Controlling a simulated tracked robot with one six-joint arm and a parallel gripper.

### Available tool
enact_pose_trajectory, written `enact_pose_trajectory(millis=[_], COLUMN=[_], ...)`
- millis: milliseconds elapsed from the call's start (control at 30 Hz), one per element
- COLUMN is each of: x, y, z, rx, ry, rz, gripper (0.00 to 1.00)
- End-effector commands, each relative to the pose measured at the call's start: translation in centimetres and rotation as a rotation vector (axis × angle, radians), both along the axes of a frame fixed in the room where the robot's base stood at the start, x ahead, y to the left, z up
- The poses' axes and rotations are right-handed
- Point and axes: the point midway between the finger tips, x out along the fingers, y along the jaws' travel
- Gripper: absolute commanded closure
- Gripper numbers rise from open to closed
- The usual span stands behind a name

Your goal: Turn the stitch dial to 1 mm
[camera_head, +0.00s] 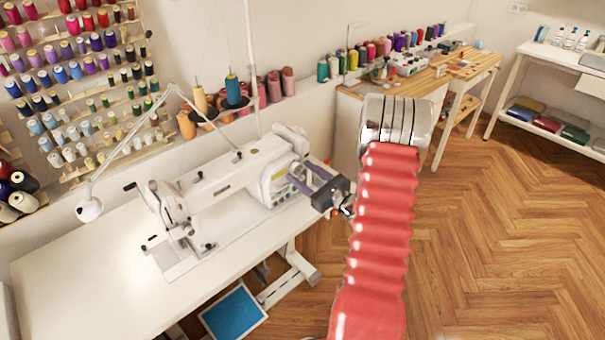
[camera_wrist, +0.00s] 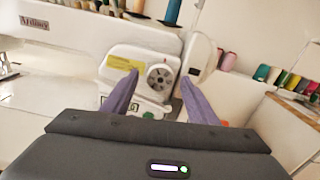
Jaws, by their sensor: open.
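The white sewing machine (camera_head: 225,178) stands on a white table, and its right end faces my gripper. In the wrist view the stitch dial (camera_wrist: 160,77) is a dark, round, spoked knob on a white housing beside a yellow label. Its markings are too small to read. My gripper (camera_wrist: 158,75) is open, with its two purple fingers apart, one to the left and one to the right of the dial in the picture. I cannot tell whether they touch it. In the head view my gripper (camera_head: 301,174) is close to the machine's right end, where the dial is not clear.
The white sewing table (camera_head: 80,290) extends left, with a lamp (camera_head: 90,208) over it. Thread cones (camera_head: 270,88) stand behind the machine. A blue-topped box (camera_head: 235,315) is on the floor below. The wooden floor (camera_head: 500,240) at right is clear.

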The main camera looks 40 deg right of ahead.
Motion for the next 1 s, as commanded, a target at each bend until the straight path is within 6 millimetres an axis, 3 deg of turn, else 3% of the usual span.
enact_pose_trajectory(millis=[367, 900, 1000], x=[0.47, 0.45, 0.45], y=[-0.04, 0.00, 0.02], z=[0.01, 0.01, 0.01], rx=[0.000, 0.000, 0.000], ry=[0.000, 0.000, 0.000], rz=[-0.001, 0.000, 0.000], gripper=[0.47, 0.85, 0.87])
